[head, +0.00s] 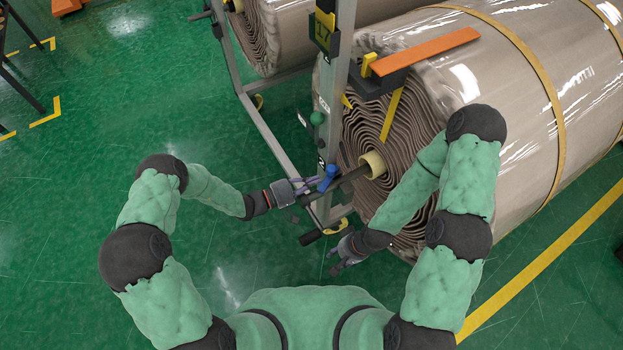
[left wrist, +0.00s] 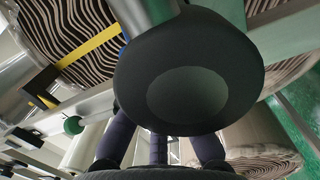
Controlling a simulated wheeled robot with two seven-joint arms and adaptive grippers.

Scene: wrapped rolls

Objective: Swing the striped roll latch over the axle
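The roll with the striped end (head: 385,150) rests on a metal stand. Its dark axle (head: 352,178) comes out through a pale core and passes the stand's post. A blue handle-like part (head: 328,178), possibly the latch, sits at the post by the axle; I cannot tell whether it lies over the axle. My left gripper (head: 308,186) is beside the axle and the blue part. In the left wrist view a dark round axle end (left wrist: 188,85) covers part of its spread fingers (left wrist: 160,148); I see no firm grip. My right gripper (head: 336,264) is open and empty, lower right.
A green ball knob (head: 317,118) is on the post above the axle. An orange bar (head: 425,50) sticks out over the roll. A second wrapped roll (head: 290,30) stands behind.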

